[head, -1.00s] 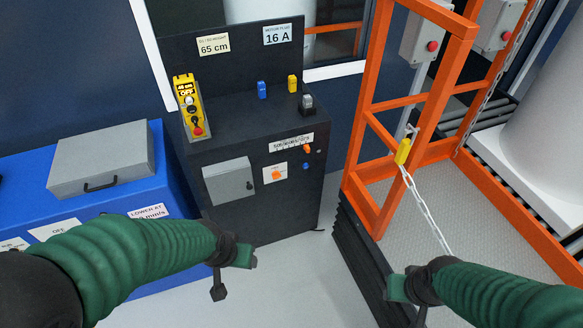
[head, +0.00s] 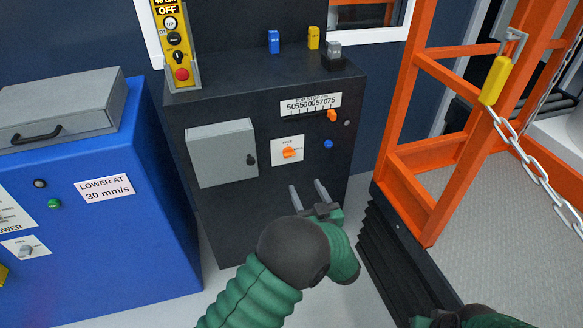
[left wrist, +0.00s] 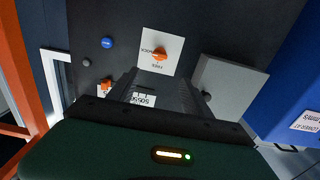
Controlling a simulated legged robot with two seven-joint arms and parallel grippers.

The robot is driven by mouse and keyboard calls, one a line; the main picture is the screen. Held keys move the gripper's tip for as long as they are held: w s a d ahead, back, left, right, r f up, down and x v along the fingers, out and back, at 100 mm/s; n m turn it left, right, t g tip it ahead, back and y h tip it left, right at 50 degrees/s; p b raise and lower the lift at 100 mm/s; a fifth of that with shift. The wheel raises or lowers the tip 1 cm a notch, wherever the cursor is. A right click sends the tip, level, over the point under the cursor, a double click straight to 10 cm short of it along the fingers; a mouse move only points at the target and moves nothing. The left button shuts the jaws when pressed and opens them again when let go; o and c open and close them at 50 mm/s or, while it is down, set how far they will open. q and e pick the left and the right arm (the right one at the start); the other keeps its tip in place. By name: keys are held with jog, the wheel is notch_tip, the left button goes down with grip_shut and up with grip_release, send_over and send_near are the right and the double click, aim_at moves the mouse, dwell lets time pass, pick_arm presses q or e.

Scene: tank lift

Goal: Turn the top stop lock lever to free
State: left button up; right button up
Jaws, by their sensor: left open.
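The top stop lock lever (head: 289,153) is a small orange lever on a white label plate on the black cabinet's front. It shows in the left wrist view (left wrist: 159,55) on its plate, upside down, with lock and free lettering. Its exact angle is hard to read. My left gripper (head: 307,188) is open and empty, below the lever in the head view. In the left wrist view its two fingers (left wrist: 163,80) point toward the plate, apart from the lever. My right arm shows only at the bottom right edge; its jaws cannot be made out.
Above the lever is the top stop scale (head: 310,104) with an orange pointer (head: 332,115). A grey box (head: 222,152) juts out to the left, and a blue button (head: 328,144) sits to the right. The orange lift frame (head: 405,190) stands at right, the blue cabinet (head: 110,240) at left.

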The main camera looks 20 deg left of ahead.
aim_at(290, 156)
pick_arm(q)
jog(key=b+x, duration=0.2)
jog(key=x, duration=0.4)
jog(key=b+x, duration=0.3)
jog(key=x, duration=0.4)
jog(key=shift+w+a+f, duration=0.15)
jog(key=shift+w+f, duration=0.05)
jog(key=shift+w, duration=0.05)
jog(key=shift+w+a+r, duration=0.15)
jog(key=shift+w+a, duration=0.05)
jog(key=shift+w, duration=0.1)
grip_shut()
